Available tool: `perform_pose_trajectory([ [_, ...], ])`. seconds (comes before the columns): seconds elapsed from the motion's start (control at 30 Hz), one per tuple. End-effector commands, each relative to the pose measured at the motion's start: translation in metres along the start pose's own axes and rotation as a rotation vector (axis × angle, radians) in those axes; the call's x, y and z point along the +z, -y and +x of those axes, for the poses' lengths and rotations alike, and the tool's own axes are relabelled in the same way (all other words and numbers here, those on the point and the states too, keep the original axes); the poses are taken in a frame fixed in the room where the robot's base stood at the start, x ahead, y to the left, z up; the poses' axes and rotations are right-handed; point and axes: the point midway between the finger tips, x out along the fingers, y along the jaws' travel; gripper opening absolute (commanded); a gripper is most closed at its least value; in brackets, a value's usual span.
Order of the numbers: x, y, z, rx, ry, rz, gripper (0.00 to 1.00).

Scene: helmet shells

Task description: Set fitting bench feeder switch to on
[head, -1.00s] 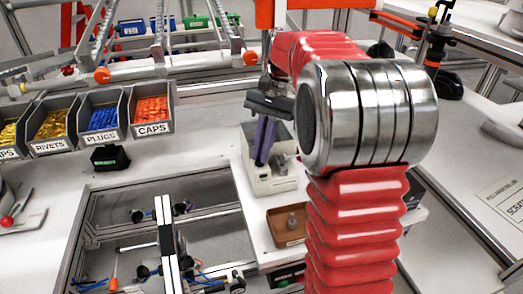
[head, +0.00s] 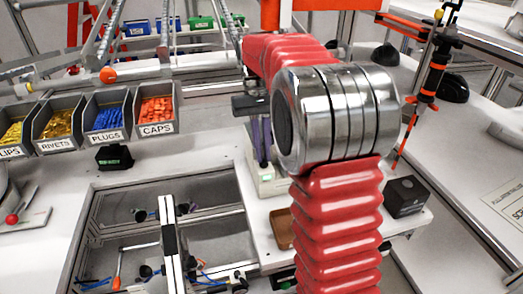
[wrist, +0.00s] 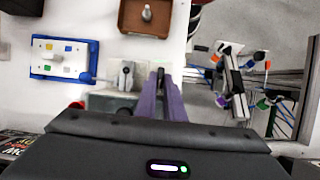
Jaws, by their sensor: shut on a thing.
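A pale box with a small green-lit label (head: 267,174) stands on the bench, partly hidden by my red arm. In the wrist view, a grey plate with a small lever-like part (wrist: 126,75) is just left of my fingertips. It may be the feeder switch, but I read no label on it. My gripper (head: 262,142) points down at the box, with its purple fingers close together. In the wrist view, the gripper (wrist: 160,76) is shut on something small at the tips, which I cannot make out.
A brown tray (wrist: 136,28) with a grey peg and a blue-framed button panel (wrist: 63,58) lie nearby. A black box (head: 405,196) stands at the bench's right. Labelled bins (head: 105,118) line the left, and a metal-framed opening (head: 95,215) lies in front of them.

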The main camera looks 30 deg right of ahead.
Motion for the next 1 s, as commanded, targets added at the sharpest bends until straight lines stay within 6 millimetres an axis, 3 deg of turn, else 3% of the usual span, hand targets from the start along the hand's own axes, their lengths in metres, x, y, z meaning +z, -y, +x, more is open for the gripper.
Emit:
perform_pose_trajectory([
  [0.53, -0.0018, 0.0014, -0.0017, 0.011, -0.010, -0.034, 0.00],
  [0.57, -0.0018, 0.0014, -0.0016, 0.011, -0.010, -0.034, 0.10],
  [0.8, -0.0008, 0.0007, -0.0007, 0.012, -0.005, -0.032, 0.27],
  [1.0, -0.0004, 0.0004, -0.0003, 0.012, -0.002, -0.031, 0.27],
])
